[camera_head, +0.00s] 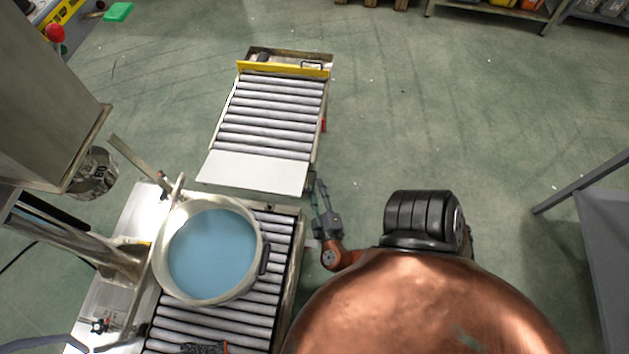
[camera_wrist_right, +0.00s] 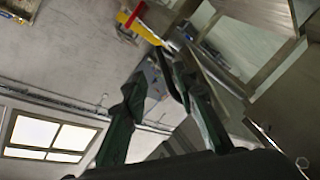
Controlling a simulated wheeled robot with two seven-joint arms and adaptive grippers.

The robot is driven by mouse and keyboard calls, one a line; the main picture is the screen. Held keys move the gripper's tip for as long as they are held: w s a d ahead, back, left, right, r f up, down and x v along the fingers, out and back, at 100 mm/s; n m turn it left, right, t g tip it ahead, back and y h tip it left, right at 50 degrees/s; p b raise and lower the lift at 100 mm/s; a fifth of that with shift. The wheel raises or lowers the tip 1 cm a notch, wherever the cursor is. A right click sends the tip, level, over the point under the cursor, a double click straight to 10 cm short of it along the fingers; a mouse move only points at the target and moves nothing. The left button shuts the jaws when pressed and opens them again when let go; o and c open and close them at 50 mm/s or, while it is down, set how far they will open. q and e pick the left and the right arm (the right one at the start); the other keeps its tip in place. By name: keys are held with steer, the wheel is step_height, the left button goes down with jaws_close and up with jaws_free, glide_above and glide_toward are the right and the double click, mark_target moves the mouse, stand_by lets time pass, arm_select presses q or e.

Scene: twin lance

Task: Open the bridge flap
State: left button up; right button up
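The bridge flap (camera_head: 255,172) is a pale flat plate at the near end of the far roller conveyor (camera_head: 272,112). It looks level, and a strip of floor shows between it and the near conveyor (camera_head: 278,262). My right gripper (camera_head: 319,188) is just right of the flap's near right corner; I cannot tell whether it touches. In the right wrist view, its two dark fingers (camera_wrist_right: 152,72) stand apart with nothing clearly held. A dark shape with an orange bit at the bottom edge may be my left gripper (camera_head: 205,348); its fingers are not readable.
A round pale vat with blue contents (camera_head: 212,252) stands on the near conveyor, close to its far end. A steel machine (camera_head: 45,110) overhangs at left. A yellow bar (camera_head: 285,69) crosses the far conveyor's end. A grey table (camera_head: 608,235) is at right. Floor right of the conveyor is clear.

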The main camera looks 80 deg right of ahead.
steer(key=v, duration=0.8)
steer(key=shift+a, duration=0.1)
steer(key=shift+c, duration=0.3)
